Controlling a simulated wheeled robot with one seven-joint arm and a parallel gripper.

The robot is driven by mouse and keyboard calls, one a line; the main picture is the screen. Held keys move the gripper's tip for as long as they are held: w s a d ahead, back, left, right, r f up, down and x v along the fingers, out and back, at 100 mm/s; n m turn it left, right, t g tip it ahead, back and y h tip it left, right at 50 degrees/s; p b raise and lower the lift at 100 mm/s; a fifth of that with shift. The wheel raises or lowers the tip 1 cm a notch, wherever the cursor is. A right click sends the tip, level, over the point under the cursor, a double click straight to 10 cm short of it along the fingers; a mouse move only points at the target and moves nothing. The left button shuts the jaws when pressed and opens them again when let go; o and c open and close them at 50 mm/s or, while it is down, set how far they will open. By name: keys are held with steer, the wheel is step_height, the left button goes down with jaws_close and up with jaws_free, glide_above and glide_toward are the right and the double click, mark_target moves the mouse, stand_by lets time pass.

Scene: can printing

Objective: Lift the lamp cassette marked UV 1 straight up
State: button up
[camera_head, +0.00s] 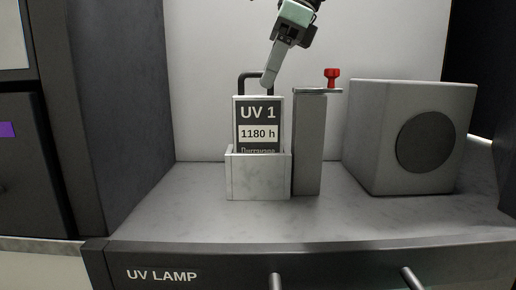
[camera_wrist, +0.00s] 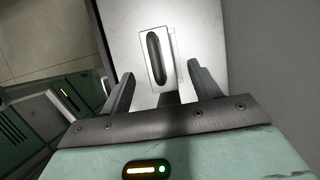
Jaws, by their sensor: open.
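The lamp cassette marked UV 1 (camera_head: 258,125) stands upright in a pale holder (camera_head: 258,178) on the shelf. Its label also reads 1180 h, and its lower part is hidden inside the holder. A dark handle (camera_head: 243,80) arches from its top. My gripper (camera_head: 268,80) is at the right part of this handle, coming down from above, and partly covers it. In the wrist view my gripper (camera_wrist: 158,88) has its two fingers apart, with the cassette's pale top and dark handle (camera_wrist: 156,57) beyond and between them. I cannot tell whether a finger touches the handle.
A grey post (camera_head: 309,145) with a red knob (camera_head: 332,76) on a flat arm stands close to the right of the cassette. A grey box (camera_head: 400,135) with a dark round face is farther right. A dark wall (camera_head: 115,100) is at left; the shelf between is clear.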

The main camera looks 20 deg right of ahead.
mark_target(261, 96)
steer(key=x, duration=0.4)
steer(key=shift+f+b, duration=0.35)
steer(key=shift+b, duration=0.05)
jaws_close()
steer(key=shift+r, duration=0.1)
